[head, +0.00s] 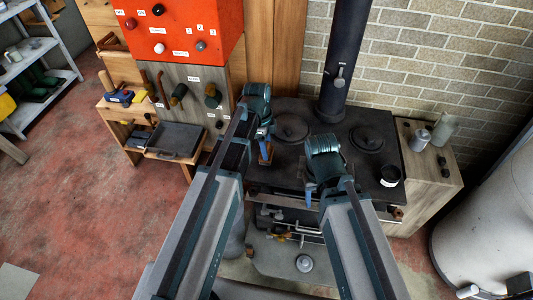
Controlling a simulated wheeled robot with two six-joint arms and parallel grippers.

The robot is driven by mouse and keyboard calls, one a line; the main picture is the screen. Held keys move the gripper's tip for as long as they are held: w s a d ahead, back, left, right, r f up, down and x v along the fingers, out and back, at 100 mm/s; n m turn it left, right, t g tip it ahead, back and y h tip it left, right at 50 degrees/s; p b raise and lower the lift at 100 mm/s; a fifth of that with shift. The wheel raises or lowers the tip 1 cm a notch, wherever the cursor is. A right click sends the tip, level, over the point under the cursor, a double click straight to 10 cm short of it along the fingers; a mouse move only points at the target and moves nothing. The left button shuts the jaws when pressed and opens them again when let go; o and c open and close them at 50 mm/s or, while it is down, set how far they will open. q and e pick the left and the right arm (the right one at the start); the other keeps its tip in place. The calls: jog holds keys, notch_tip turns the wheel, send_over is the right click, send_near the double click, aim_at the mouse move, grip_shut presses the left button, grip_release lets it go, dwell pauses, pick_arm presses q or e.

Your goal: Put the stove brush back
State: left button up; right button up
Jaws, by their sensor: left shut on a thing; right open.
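My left gripper (263,133) is over the left part of the black stove (285,178). On the grey board left of the stove, labelled hanging places hold a brown handle (161,88), a tool with a yellowish end (178,94) and a dark green tool (212,96).
A black stovepipe (346,62) rises from the stove's back. A black tray (174,140) sits at left. The red floor at left is clear.

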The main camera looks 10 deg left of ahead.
pick_arm(q)
jog(key=shift+f+b, duration=0.65)
jog(key=shift+f, duration=0.6)
pick_arm(e)
jog(key=shift+f, duration=1.25)
pick_arm(q)
jog(key=shift+f, duration=0.2)
jog(key=o, duration=1.2)
jog(key=shift+s, duration=0.1)
pick_arm(e)
jog(key=shift+f, duration=0.15)
pick_arm(q)
jog(key=shift+r, duration=0.15)
